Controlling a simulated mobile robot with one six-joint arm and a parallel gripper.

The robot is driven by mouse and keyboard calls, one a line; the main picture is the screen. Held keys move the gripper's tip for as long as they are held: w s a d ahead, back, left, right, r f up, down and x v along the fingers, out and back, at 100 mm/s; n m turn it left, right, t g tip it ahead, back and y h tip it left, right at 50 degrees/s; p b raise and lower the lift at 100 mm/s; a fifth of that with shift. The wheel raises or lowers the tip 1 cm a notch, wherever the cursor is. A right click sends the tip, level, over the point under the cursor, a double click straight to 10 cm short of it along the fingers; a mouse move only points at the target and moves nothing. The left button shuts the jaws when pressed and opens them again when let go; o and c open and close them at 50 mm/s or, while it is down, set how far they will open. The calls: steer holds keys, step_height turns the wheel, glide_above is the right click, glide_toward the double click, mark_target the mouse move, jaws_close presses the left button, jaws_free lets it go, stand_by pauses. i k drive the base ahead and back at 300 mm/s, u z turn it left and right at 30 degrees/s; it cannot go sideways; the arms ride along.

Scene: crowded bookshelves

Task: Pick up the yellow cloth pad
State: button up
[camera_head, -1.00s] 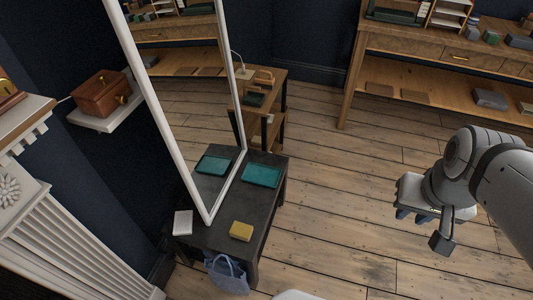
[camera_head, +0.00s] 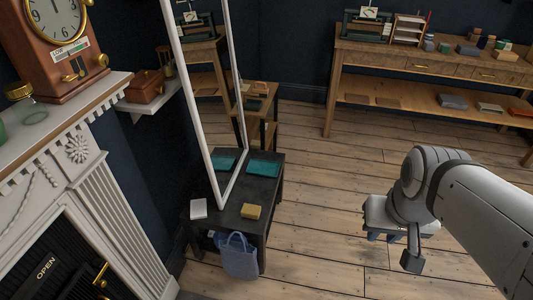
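The yellow cloth pad (camera_head: 251,211) is a small yellow block-like pad. It lies flat on the front right part of a low dark table (camera_head: 234,228), in front of a tall mirror. My gripper (camera_head: 392,245) hangs over the wooden floor, well to the right of the table and apart from the pad.
A fireplace (camera_head: 90,215) stands at left. Floor between table and gripper is clear.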

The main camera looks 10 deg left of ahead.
mark_target(248, 211)
steer(key=u, duration=0.9)
steer(key=i, duration=1)
steer(key=u, duration=1.3)
steer(key=k, duration=0.9)
steer(key=z, duration=0.45)
steer(key=i, duration=0.95)
steer(key=z, duration=0.05)
